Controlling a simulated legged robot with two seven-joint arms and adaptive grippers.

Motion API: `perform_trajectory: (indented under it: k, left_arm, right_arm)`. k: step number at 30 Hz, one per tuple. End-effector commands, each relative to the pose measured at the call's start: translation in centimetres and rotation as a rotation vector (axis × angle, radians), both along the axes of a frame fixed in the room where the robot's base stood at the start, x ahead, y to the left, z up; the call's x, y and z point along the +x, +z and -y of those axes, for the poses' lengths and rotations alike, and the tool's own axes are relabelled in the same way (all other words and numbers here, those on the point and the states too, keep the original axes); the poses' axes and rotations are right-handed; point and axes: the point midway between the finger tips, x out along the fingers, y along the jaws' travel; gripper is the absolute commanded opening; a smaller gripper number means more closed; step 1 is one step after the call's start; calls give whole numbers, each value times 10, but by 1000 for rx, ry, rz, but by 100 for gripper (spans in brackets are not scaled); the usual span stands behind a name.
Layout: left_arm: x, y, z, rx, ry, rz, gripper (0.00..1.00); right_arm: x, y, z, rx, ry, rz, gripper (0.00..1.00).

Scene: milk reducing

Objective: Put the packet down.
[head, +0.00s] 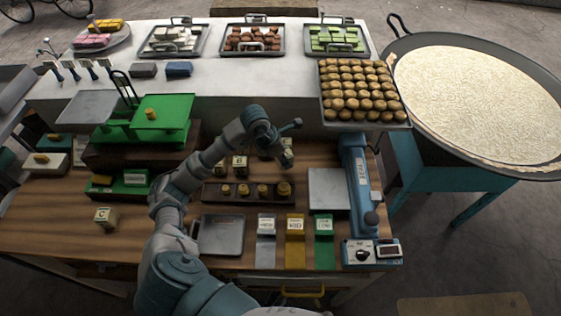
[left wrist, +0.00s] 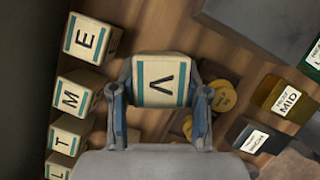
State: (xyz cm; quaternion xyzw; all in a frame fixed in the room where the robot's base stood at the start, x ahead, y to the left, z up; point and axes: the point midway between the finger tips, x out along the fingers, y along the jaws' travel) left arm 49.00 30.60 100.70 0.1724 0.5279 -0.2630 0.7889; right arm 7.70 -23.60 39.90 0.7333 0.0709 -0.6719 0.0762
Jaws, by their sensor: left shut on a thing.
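The packet (left wrist: 163,80) is a cream cube with teal bands and a black letter like a V, upside down in the left wrist view. My left gripper (left wrist: 160,95) is shut on it, with one finger at each side. In the head view my left gripper (head: 273,150) hangs above the wooden bench, behind the dark strip of round brass weights (head: 245,190). The gripper and arm hide much of the packet in the head view. Whether the packet touches the bench cannot be told. My right gripper is not in view.
Several similar lettered cubes (left wrist: 75,95) stand in a row beside the packet. A cube marked C (head: 106,217) stands at left. A green balance (head: 150,120) stands left.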

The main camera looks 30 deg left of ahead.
Motion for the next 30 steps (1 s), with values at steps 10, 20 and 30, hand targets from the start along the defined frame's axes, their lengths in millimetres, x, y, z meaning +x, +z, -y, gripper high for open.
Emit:
perform_trajectory:
  k: [10, 20, 30]
  left_arm:
    - [1, -40, 3, 1, 1, -2, 3]
    - [2, -46, 1, 1, -1, 1, 3]
    - [1, -46, 1, 0, -1, 0, 71]
  right_arm:
    - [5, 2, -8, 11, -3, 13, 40]
    - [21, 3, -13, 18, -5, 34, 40]
    - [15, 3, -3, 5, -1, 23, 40]
